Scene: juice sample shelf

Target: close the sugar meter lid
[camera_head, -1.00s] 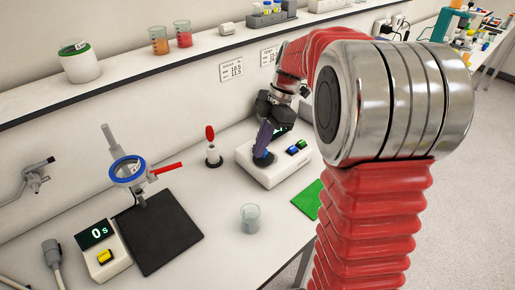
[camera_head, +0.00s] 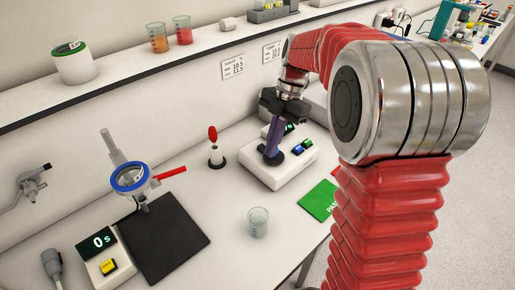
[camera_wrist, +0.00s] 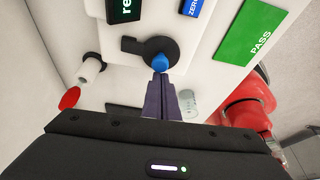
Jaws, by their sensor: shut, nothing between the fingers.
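The sugar meter (camera_head: 264,174) is a white box on the bench with a dark display and small buttons. In the wrist view its white top (camera_wrist: 225,30) fills the upper part, with a ZERO button and part of the display. A round black lid (camera_wrist: 172,44) with a short hinge arm appears to lie flat on it. A blue knob-like part (camera_wrist: 160,62) shows at the disc, partly hidden by my fingertips. My gripper (camera_wrist: 161,76) has purple fingers, shut and empty, with tips at the blue part; contact is unclear. In the head view my gripper (camera_head: 272,153) points down onto the black disc.
A red-topped stand (camera_head: 215,147) is left of the meter. A clear beaker (camera_head: 258,222) stands in front. A green PASS card (camera_head: 318,200) lies to the right. A black plate with a blue-ringed device (camera_head: 131,177) and a timer (camera_head: 103,254) are further left.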

